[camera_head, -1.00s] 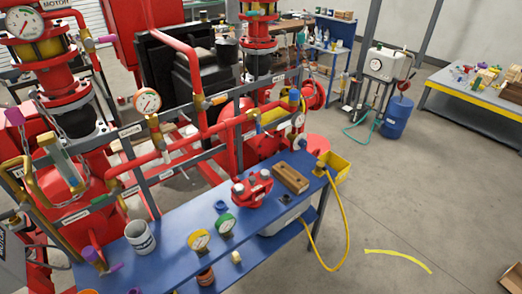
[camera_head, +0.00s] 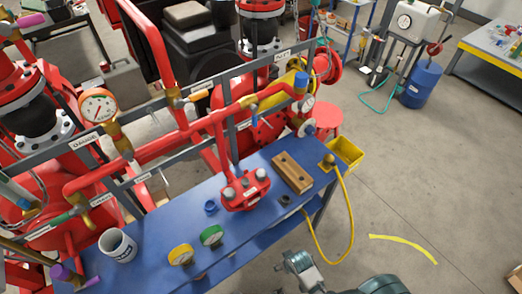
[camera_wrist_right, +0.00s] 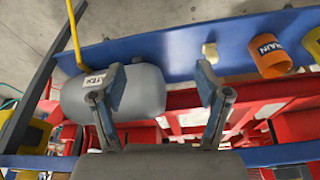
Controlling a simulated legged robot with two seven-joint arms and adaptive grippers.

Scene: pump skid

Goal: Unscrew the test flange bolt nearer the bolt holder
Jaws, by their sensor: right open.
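The red test flange (camera_head: 245,190) sits on the blue bench with grey bolts on top. The bolt nearer the holder (camera_head: 262,175) is at its right side; another bolt (camera_head: 229,193) is at its left. The wooden bolt holder (camera_head: 292,173) lies just right of the flange, with dark holes in its top. My right gripper (camera_wrist_right: 160,72) is open and empty in the right wrist view, its fingers spread before the bench's lower shelf. In the head view, my right arm (camera_head: 298,265) shows at the bottom, well apart from the flange. My left gripper is not in view.
The blue bench (camera_head: 150,235) also carries a white mug (camera_head: 118,245), yellow and green gauges and a blue ring. A yellow hose (camera_head: 348,215) hangs off its right end by a yellow bin (camera_head: 346,153). A grey tank (camera_wrist_right: 140,92) and orange cup (camera_wrist_right: 269,56) are on the shelf.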

